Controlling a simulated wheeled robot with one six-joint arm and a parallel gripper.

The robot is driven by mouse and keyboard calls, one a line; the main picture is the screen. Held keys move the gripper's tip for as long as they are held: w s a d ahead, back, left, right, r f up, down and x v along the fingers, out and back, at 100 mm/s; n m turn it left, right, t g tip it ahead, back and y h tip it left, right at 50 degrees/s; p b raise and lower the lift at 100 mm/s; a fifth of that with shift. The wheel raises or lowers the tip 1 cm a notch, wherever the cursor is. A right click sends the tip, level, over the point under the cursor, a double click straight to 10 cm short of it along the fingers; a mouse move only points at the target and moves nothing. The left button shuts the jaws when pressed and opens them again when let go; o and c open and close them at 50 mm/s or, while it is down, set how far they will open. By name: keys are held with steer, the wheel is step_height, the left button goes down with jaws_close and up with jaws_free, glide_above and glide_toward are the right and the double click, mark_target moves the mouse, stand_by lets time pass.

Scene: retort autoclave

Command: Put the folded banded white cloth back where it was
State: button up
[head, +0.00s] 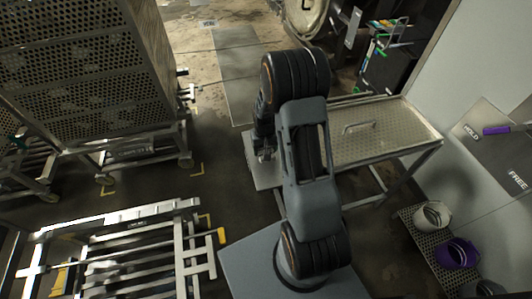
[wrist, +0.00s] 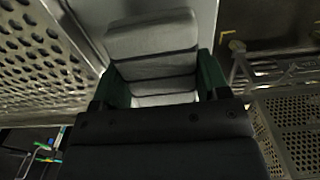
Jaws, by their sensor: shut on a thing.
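The folded white cloth shows in the wrist view (wrist: 152,38) as a pale grey-white block with darker bands across it. My gripper (wrist: 163,72) is shut on it, with a dark green finger on each side. Behind the cloth is a plain pale metal surface; I cannot tell whether the cloth touches it. In the head view my gripper (head: 265,153) is small and partly behind my arm, over the left end of the metal table (head: 410,138). I cannot make out the cloth in that view.
A tall perforated cage cart (head: 85,75) stands at the left. A low rail frame (head: 120,245) is at the front left. Open floor lies left of the table.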

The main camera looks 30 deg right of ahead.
steer(key=shift+d+f, duration=0.15)
steer(key=shift+f, duration=0.75)
steer(key=shift+d+f, duration=0.15)
steer(key=shift+f, duration=0.75)
steer(key=shift+f, duration=0.1)
steer(key=shift+f, duration=0.15)
steer(key=o, duration=0.8)
step_height(320, 180, up, 12)
steer(key=s+a+r+t, duration=0.1)
steer(key=s+a+r, duration=0.2)
steer(key=s+r, duration=0.2)
steer(key=s+a+r+n+t, duration=0.1)
steer(key=s+a+r, duration=0.2)
steer(key=s+r, duration=0.2)
steer(key=s+a+r+n+t, duration=0.1)
steer(key=s+a+r, duration=0.2)
steer(key=s+r, duration=0.3)
steer(key=shift+a+r+t, duration=0.1)
steer(key=shift+a+t, duration=0.2)
steer(key=shift+t, duration=0.1)
